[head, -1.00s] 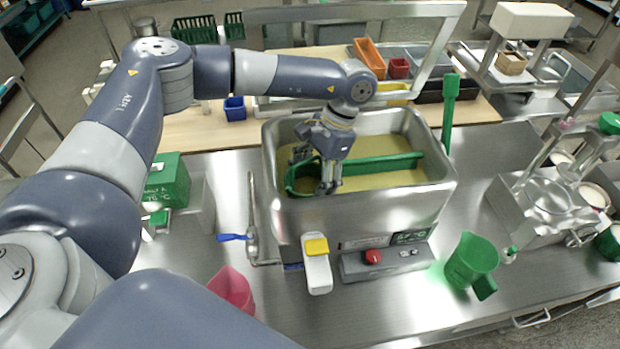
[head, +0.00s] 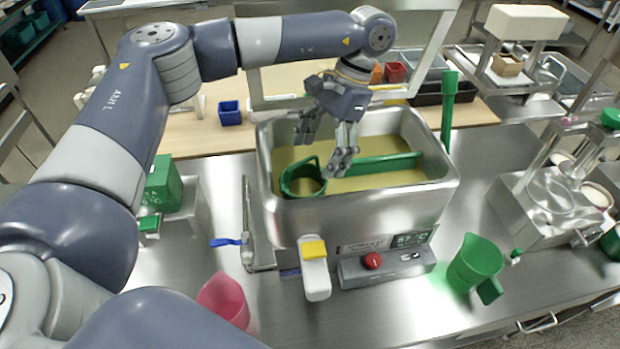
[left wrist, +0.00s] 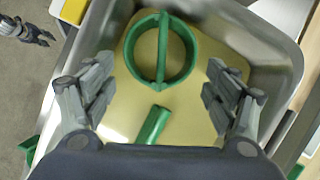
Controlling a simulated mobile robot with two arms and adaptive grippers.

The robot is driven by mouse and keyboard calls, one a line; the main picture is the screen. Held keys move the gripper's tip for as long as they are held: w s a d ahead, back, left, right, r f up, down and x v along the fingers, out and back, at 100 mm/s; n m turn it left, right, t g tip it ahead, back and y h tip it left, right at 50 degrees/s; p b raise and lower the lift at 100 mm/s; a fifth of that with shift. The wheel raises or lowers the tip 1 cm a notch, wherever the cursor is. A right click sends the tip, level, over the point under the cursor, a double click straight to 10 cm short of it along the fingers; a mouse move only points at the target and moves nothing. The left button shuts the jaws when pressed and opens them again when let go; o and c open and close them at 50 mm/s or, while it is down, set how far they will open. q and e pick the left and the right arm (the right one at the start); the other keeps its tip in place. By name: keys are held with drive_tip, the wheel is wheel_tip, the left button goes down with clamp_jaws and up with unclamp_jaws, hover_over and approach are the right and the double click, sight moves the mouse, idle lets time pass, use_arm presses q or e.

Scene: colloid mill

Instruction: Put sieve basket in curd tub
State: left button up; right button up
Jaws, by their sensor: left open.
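The curd tub (head: 360,212) is a steel tub holding yellowish contents. The green round sieve basket (head: 290,191) sits inside it at the left; in the left wrist view (left wrist: 134,72) its rim is round with a bar across it. A long green bar (head: 385,163) extends right across the tub; whether it joins the basket is unclear. My left gripper (head: 325,155) is open and empty above the basket, apart from it. In the left wrist view its open fingers (left wrist: 160,105) flank the bar. What looks like my right gripper (left wrist: 27,32) is small at the top left.
A green jug (head: 473,262) stands right of the tub, a pink jug (head: 224,300) at the front left. A green box (head: 163,185) and a blue-handled tool (head: 228,242) are left. A steel machine (head: 552,200) stands right. Steel counter between the tub and green jug is free.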

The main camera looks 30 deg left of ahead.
use_arm(q)
drive_tip(key=v, duration=0.4)
drive_tip(key=shift+r, duration=0.15)
idle(0.4)
